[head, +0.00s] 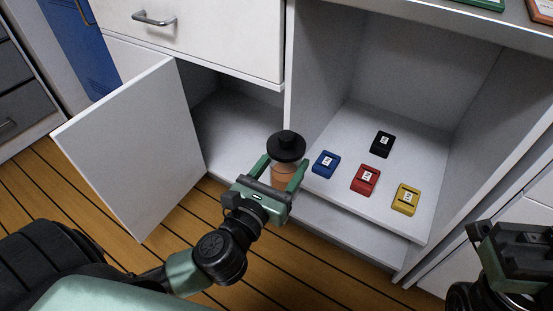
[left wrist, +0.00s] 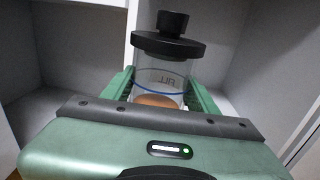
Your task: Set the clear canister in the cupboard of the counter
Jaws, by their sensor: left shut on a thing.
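The clear canister (head: 285,172) has a black knobbed lid and something orange-brown inside. My left gripper (head: 282,174) is shut on it, a finger on each side, and holds it upright in front of the divider between the cupboard and the open shelf. In the left wrist view the canister (left wrist: 160,82) stands between the fingers of my gripper (left wrist: 162,92), its lower part hidden by the gripper body. The cupboard (head: 235,125) is open at the left, its inside bare where visible. My right gripper (head: 515,255) is at the lower right; its fingertips are not clear.
The cupboard door (head: 135,145) stands swung open to the left, with a closed drawer (head: 195,30) above the cupboard. The divider's front edge (head: 291,95) is close to the canister.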

